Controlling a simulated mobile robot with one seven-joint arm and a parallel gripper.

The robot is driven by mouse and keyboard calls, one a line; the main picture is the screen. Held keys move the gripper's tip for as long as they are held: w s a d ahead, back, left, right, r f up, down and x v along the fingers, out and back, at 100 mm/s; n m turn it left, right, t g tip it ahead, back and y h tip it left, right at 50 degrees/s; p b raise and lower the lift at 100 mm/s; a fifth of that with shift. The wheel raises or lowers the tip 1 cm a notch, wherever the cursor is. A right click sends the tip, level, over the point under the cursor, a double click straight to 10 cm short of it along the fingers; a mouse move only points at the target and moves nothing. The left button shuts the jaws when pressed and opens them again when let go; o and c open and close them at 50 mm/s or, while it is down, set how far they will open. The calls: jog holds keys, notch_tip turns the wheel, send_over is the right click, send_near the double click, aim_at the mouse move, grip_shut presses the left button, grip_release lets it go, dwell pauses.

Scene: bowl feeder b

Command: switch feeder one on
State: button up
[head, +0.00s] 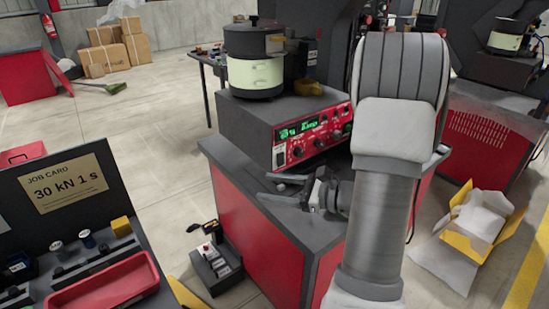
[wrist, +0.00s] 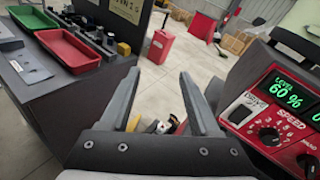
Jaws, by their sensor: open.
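A bowl feeder (head: 255,60) with a dark top and pale green band stands on a dark box on the red and grey cabinet. Its red control panel (head: 310,135) has a lit green display and several black knobs; it also shows at the right of the wrist view (wrist: 275,105). There the display reads "LEVEL 60 %". No number naming the feeder is legible. My gripper (head: 265,187) is open and empty, in front of the panel and apart from it.
A bench with a red tray (head: 105,287) and job card (head: 67,187) stands at the left. A small switch box (head: 215,265) stands between bench and cabinet. An open yellow carton (head: 470,235) lies on the floor at right. Another feeder (head: 508,38) is at the far right.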

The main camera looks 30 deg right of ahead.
aim_at(282, 157)
jog(key=s+d+f+m+t+h, duration=0.2)
jog(key=d+m+t+h, duration=0.15)
jog(key=d, duration=0.35)
jog(key=s+d+f+m+t+h, duration=0.1)
jog(key=d+f+m+t+h, duration=0.15)
jog(key=d+m+h, duration=0.4)
jog(key=w+y, duration=0.1)
jog(key=w, duration=0.4)
jog(key=w+a+p, duration=0.1)
jog(key=w, duration=0.5)
jog(key=w+n+g+y, duration=0.1)
jog(key=w, duration=0.5)
jog(key=shift+a+f+y, duration=0.2)
jog(key=shift+y, duration=0.1)
grip_shut()
